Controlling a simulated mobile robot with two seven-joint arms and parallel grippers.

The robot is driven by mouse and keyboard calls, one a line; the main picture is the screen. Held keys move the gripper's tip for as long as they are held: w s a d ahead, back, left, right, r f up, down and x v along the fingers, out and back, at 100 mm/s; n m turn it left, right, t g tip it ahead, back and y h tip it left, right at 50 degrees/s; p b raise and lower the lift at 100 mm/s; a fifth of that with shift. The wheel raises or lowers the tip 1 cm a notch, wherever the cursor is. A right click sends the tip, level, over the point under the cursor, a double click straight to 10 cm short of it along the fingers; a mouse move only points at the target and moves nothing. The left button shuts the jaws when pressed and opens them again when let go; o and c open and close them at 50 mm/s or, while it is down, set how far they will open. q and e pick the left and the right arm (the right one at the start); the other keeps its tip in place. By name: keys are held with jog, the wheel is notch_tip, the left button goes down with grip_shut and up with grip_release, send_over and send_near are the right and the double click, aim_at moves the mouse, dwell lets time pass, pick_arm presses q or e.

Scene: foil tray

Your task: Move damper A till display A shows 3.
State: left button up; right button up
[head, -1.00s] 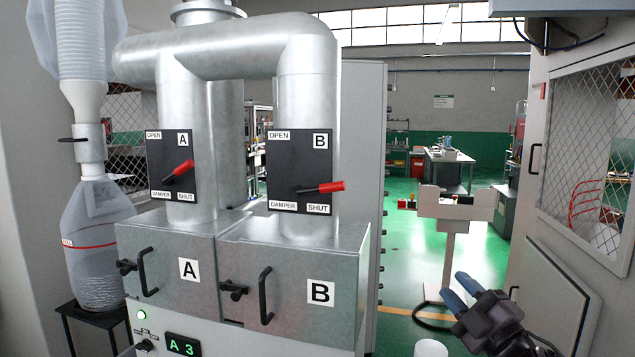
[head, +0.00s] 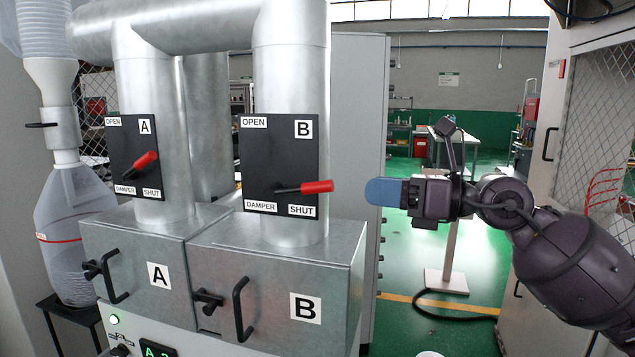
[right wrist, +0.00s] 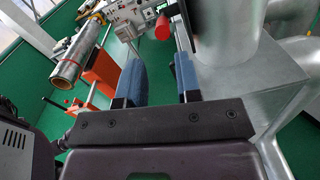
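Damper A's lever (head: 146,162) has a red grip and sits on a black plate (head: 127,138) marked OPEN and SHUT, on the left duct. It points right and a little upward. Display A (head: 158,350) is lit green at the bottom edge of the head view; its digit is cut off and I cannot read it surely. My right gripper (head: 385,192) is to the right of damper B's red lever (head: 316,187), apart from it, with blue fingers pointing left. In the right wrist view its fingers (right wrist: 158,80) are apart and empty. My left gripper is out of view.
Damper B's plate (head: 280,150) stands between my right gripper and damper A. Below are metal boxes A (head: 130,270) and B (head: 275,295) with protruding black handles. A grey cabinet (head: 360,120) stands behind.

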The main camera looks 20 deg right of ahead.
aim_at(319, 185)
jog(key=p+x, duration=0.1)
jog(key=x, duration=0.7)
jog(key=shift+w, duration=0.2)
jog(key=shift+p+x, duration=0.3)
jog(key=shift+x, duration=0.6)
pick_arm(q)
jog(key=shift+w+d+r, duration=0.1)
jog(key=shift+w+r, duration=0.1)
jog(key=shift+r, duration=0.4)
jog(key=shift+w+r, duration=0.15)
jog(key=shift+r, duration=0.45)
pick_arm(e)
grip_shut()
